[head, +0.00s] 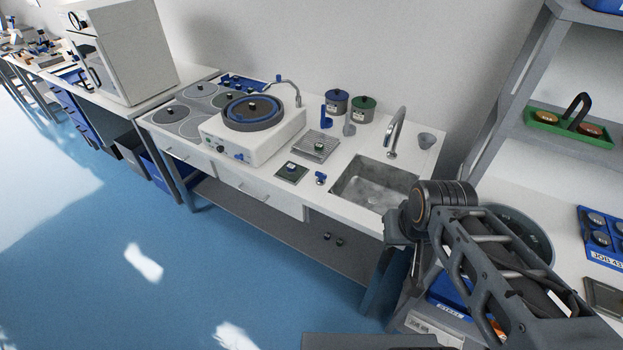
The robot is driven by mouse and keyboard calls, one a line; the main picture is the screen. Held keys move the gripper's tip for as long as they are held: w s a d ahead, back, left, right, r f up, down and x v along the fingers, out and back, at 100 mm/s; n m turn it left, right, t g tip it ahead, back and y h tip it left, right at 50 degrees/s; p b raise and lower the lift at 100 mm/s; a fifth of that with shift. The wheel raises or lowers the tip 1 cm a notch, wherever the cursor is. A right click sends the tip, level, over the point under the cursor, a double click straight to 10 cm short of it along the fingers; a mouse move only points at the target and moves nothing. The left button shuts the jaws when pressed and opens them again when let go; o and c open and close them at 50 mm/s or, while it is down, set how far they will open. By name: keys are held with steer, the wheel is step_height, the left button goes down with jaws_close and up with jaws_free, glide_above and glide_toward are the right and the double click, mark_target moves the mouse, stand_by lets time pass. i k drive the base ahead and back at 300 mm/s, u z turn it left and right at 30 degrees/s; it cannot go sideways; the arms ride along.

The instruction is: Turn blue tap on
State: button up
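A small blue tap-like fitting (320,178) stands on the white counter, just left of the steel sink (372,184). It is too small to tell how its handle is set. A silver curved faucet (397,126) rises behind the sink. My arm is at the lower right, in front of the sink's right end. My gripper end (408,262) seems to hang near the counter's front edge, well apart from the blue fitting; its fingers cannot be made out.
A metal drain grid (316,146), a dark square plate (291,172) and two lidded pots, blue (337,103) and green (363,109), stand on the counter. A grey bin (517,235) and shelves are at right. Blue floor (190,270) is free in front.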

mark_target(321, 177)
steer(key=u, duration=0.5)
steer(key=k, duration=1.15)
steer(key=u, duration=0.95)
steer(key=i, duration=1.65)
steer(key=z, duration=1.35)
steer(key=i, duration=0.5)
steer(key=z, duration=0.45)
